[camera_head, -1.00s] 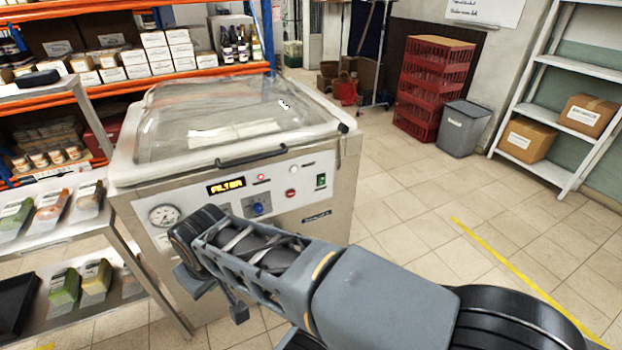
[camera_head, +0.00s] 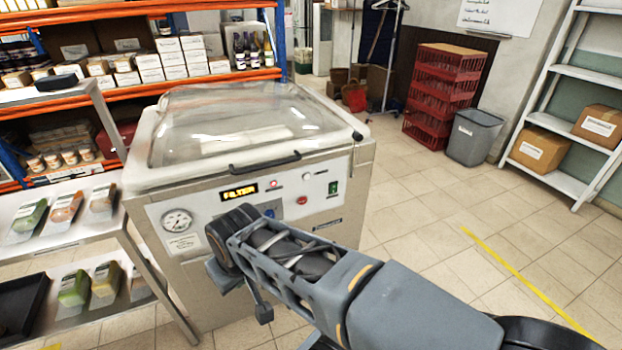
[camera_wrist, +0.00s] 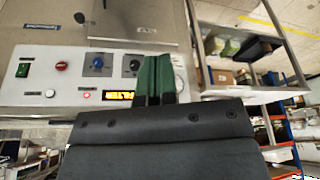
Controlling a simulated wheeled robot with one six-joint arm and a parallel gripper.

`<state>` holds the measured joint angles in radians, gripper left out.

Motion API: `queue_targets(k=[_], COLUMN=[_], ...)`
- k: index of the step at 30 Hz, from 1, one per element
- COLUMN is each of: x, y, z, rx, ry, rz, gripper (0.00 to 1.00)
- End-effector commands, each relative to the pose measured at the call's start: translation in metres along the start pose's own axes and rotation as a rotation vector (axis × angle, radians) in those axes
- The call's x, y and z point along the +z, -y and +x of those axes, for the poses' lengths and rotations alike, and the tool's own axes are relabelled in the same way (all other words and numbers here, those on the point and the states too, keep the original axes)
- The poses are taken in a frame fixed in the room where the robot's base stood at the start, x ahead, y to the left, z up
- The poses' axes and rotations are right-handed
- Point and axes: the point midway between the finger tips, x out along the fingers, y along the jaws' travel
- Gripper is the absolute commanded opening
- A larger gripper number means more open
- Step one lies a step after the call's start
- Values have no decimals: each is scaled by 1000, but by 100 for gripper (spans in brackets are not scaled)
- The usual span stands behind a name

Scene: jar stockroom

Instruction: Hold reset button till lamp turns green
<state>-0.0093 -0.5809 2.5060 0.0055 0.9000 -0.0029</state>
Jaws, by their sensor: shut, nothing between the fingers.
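The steel machine's front panel (camera_head: 225,205) carries a lit display reading FILTER (camera_head: 239,192). A small lamp (camera_head: 273,185) beside the display glows red, and clearly so in the wrist view (camera_wrist: 86,95). A white round button (camera_wrist: 49,93), a red button (camera_wrist: 61,66) and a green switch (camera_wrist: 22,70) are also on the panel; I cannot read which is reset.
The machine's clear lid (camera_head: 245,120) is down, with a black handle (camera_head: 265,162) above the panel. A steel shelf with packed goods (camera_head: 60,240) stands close at left. Red crates (camera_head: 440,95) and a grey bin (camera_head: 473,137) stand behind. Tiled floor at right is clear.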

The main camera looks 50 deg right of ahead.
Motion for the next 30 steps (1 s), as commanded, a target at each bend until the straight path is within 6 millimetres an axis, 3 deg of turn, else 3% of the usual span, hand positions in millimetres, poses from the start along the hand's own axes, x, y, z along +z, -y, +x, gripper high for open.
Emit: queue_targets(k=[4, 8, 11, 15, 18, 24, 30], x=[-10, -42, -79, -124, -140, -129, -96], y=[-6, -27, -61, -133, -190, -293, -351], z=[17, 55, 90, 124, 136, 142, 139], rx=[0, 14, 52, 168, 277, 554, 788], ry=[-53, -222, -428, -762, -990, -1363, -1590], rz=[28, 108, 202, 346, 428, 544, 585], gripper=[0, 0, 0, 0, 0, 0, 0])
